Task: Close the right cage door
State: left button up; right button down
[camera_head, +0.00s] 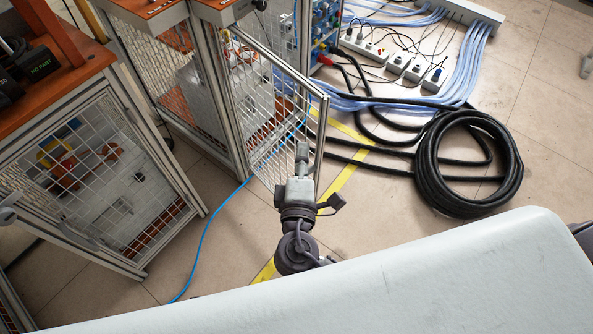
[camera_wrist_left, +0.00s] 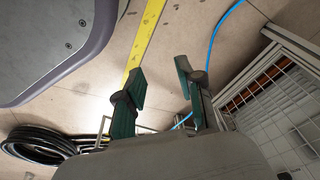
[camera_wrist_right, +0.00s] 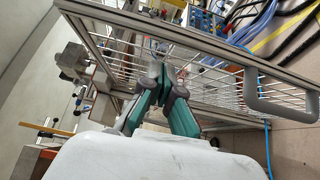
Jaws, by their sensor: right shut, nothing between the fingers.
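The right cage door (camera_head: 321,150), a metal frame with white wire mesh, stands swung out from the cage in the head view. My right gripper (camera_head: 302,150) is at the door's outer end, seen from above; whether it touches the frame is unclear. In the right wrist view the door mesh (camera_wrist_right: 215,85) spans the middle, with a grey handle (camera_wrist_right: 283,103) at right. There my right gripper (camera_wrist_right: 158,72) has its fingertips together and empty, in front of the mesh. My left gripper (camera_wrist_left: 165,80) shows only in the left wrist view, fingers apart and empty above the floor.
Another mesh panel (camera_head: 100,180) under an orange top stands at left. A coiled black cable (camera_head: 428,165), power strips (camera_head: 395,65) and blue hoses lie to the right of the door. A blue cable (camera_head: 207,235) and yellow tape (camera_head: 345,177) cross the floor. A white surface fills the bottom.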

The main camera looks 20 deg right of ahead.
pick_arm(q)
jog(key=shift+s+f, duration=0.45)
jog(key=shift+f, duration=0.1)
pick_arm(e)
jog(key=shift+w+d, duration=0.25)
jog(key=shift+d, duration=0.35)
jog(key=shift+w+d, duration=0.25)
jog(key=shift+d, duration=0.35)
pick_arm(q)
jog(key=shift+a, duration=0.1)
